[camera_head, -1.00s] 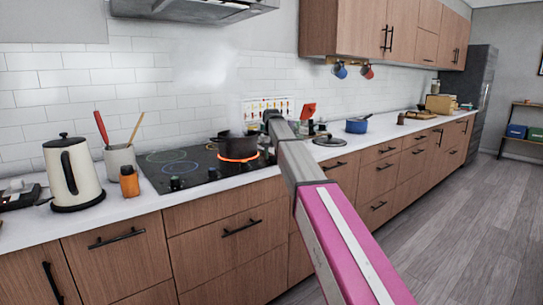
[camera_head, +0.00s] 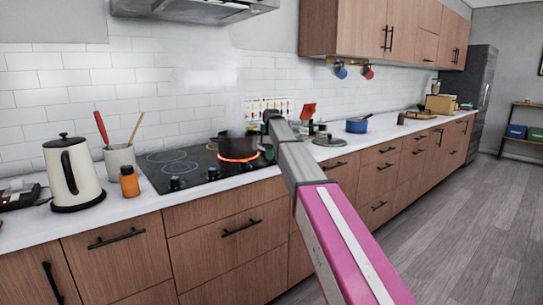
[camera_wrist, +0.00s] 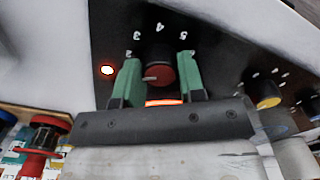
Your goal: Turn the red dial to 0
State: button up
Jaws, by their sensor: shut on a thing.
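In the wrist view, the red dial (camera_wrist: 159,74) sits on the black stove panel, with white numerals around it. It is a dark round knob with a red rim and a pale pointer on its face pointing left. My gripper (camera_wrist: 161,58) has its green fingers on either side of the dial and is shut on it. A small red light (camera_wrist: 107,69) glows left of the dial.
A black pot (camera_head: 237,144) stands on a glowing red burner of the cooktop (camera_head: 178,160). A yellow dial (camera_wrist: 266,96) lies right of my gripper. A kettle (camera_head: 72,173) and an orange bottle (camera_head: 129,182) stand left of the cooktop.

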jog(key=n, duration=0.6)
jog(key=shift+n, duration=0.3)
jog(key=n, duration=0.5)
jog(key=shift+n, duration=0.3)
jog(key=o, duration=0.9)
notch_tip(320, 180, up, 11)
jog(key=shift+f, duration=0.1)
